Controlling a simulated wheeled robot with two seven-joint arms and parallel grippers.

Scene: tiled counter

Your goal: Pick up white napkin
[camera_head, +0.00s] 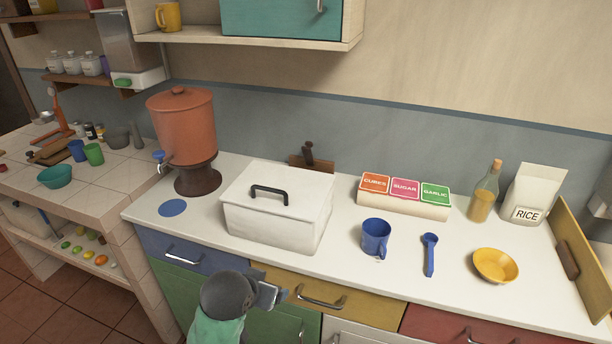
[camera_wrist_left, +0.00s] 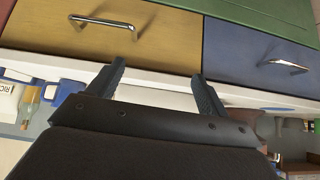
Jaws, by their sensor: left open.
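I see no white napkin that I can make out in either view. My left gripper (camera_head: 270,292) is in front of the counter's drawers, below the worktop edge, near the gap between the blue and yellow drawers. In the left wrist view its two fingers (camera_wrist_left: 158,76) are spread apart with nothing between them. A white lidded box (camera_head: 277,208) with a black handle stands on the white counter (camera_head: 340,264) beyond the gripper. My right gripper does not show.
A blue mug (camera_head: 375,238), a blue spoon (camera_head: 430,256) and a yellow bowl (camera_head: 496,265) stand right of the box. Drawer handles (camera_head: 321,300) stick out near my gripper. An orange dispenser (camera_head: 184,128) is at the left. The counter front strip is clear.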

